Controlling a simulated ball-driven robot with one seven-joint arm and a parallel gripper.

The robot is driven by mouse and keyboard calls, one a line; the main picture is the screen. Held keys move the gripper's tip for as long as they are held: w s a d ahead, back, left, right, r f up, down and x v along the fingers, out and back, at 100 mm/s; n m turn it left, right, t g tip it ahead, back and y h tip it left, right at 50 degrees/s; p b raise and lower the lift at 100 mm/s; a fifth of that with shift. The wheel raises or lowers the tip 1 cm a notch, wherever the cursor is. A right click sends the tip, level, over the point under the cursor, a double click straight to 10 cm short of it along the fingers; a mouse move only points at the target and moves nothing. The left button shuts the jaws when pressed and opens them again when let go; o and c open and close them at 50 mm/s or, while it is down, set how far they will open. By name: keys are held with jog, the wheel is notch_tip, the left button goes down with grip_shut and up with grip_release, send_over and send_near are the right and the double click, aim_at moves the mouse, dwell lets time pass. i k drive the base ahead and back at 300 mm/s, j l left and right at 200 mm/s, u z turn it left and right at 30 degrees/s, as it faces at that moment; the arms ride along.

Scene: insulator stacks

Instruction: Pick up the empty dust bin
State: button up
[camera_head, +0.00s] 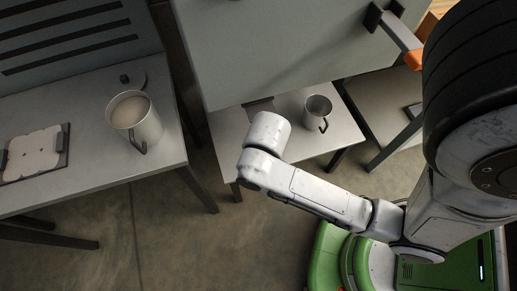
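Two grey metal bins with side handles show. One bin (317,113) stands upright on the low middle table. Its inside looks dark and empty, though its bottom is hard to make out. The other bin (136,121) stands upright on the left table and holds pale material near its rim. My white arm reaches in from the right, and its rounded far end is left of the darker-inside bin, apart from it in the picture. I cannot make out my gripper's fingers.
The left table (88,180) also carries a dark tray (63,158) with a pale lobed piece, and a small round dish with a dark knob. A large grey panel (270,50) rises behind the middle table (289,137). A grey-and-orange part (400,33) sits at the top right.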

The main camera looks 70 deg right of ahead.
aim_at(318, 108)
jog(key=k+l+z, duration=0.15)
jog(key=k+l, duration=0.15)
jog(key=k+l+z, duration=0.3)
jog(key=k+l, duration=0.15)
jog(key=l, duration=0.3)
jog(key=k+l+z, duration=0.15)
jog(key=l, duration=0.25)
jog(key=i, duration=0.35)
